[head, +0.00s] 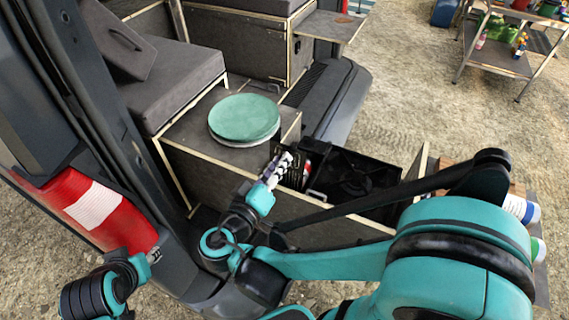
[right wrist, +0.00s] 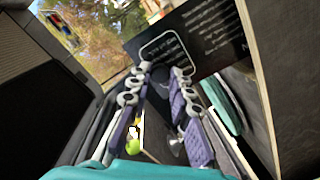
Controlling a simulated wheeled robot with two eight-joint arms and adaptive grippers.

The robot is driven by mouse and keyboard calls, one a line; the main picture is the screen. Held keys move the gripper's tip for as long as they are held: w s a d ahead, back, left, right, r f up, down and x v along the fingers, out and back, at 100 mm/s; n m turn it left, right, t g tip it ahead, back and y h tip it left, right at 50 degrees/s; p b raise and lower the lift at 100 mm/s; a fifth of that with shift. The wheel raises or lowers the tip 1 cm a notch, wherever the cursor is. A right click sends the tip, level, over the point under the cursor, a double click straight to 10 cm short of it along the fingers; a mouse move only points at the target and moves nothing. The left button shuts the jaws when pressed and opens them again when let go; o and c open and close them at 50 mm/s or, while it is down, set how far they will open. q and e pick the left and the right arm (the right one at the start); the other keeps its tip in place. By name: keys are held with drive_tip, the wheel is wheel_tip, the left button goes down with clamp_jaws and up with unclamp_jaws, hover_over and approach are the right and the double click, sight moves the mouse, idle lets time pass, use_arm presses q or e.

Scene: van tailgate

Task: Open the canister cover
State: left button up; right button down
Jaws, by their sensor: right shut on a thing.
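The canister cover (head: 291,160) is a dark panel with white print, standing raised at the left end of a black camping stove (head: 352,180). In the right wrist view the cover (right wrist: 205,40) stands tilted just past my fingertips. My right gripper (head: 277,166) is shut on the cover's edge; it also shows in the right wrist view (right wrist: 163,72). A bit of red shows beside the cover in the stove's end compartment, mostly hidden. My left gripper (head: 153,257) is low at the left, near the red tail light, too small to read.
The stove sits in a pull-out drawer (head: 330,228) at the van's rear. A round green-topped lid or plate (head: 245,118) lies on the box behind my right gripper. A side table (head: 497,60) stands at the back right. Gravel between is clear.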

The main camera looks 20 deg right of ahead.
drive_tip(key=shift+s+a+f+t+h+b, duration=0.3)
drive_tip(key=shift+s+a+h+b, duration=0.1)
drive_tip(key=shift+s+a+b, duration=0.25)
drive_tip(key=shift+w+d, duration=0.1)
drive_tip(key=c, duration=1.4)
unclamp_jaws()
drive_tip(key=shift+r, duration=0.1)
drive_tip(key=v, duration=1.2)
